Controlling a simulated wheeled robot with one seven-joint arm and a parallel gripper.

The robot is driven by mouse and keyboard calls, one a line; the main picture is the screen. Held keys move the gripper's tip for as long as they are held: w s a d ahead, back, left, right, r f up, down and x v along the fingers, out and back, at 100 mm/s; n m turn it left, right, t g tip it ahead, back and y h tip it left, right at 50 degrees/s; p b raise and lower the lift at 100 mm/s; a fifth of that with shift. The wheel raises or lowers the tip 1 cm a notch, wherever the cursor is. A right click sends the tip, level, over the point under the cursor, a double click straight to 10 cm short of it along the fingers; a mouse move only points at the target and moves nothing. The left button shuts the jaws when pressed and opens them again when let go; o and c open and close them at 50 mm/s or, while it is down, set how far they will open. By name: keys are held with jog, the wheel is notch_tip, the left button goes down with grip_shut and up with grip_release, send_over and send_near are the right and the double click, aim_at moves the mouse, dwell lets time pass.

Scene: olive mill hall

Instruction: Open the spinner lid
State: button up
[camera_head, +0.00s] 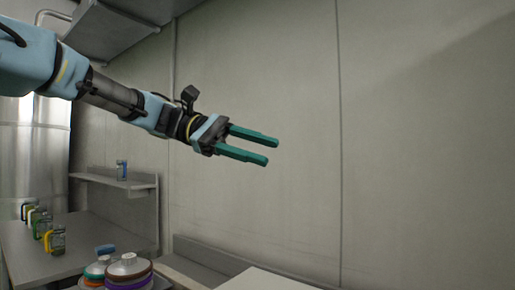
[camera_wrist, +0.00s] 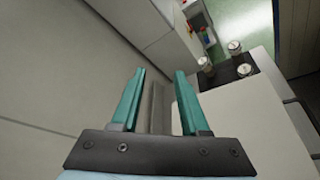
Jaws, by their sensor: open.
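My gripper (camera_head: 272,151) is raised in front of the bare wall in the head view, its two green fingers apart with nothing between them. In the wrist view, my gripper (camera_wrist: 160,72) is also open and empty. A white flat-topped box (camera_wrist: 250,120) lies to the right of the fingers in the wrist view, with a dark bar at its right edge. A pale flat top (camera_head: 265,280) shows at the bottom of the head view, below my gripper and apart from it. I cannot tell whether either is the spinner, and no lid is clearly recognisable.
A grey bench (camera_head: 40,250) at the left holds several small jars with coloured handles (camera_head: 55,240). Metal-topped round containers with coloured bands (camera_head: 125,268) stand at the bottom left. A wall shelf (camera_head: 115,181) holds one jar (camera_head: 122,170). Space around my gripper is clear.

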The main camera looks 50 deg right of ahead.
grip_shut()
dwell(0.3)
jog(key=c, duration=0.7)
grip_release()
jog(key=o, duration=0.7)
jog(key=b+v, duration=0.1)
jog(key=v, duration=0.9)
jog(key=shift+w, duration=0.4)
jog(key=shift+a+r, duration=0.1)
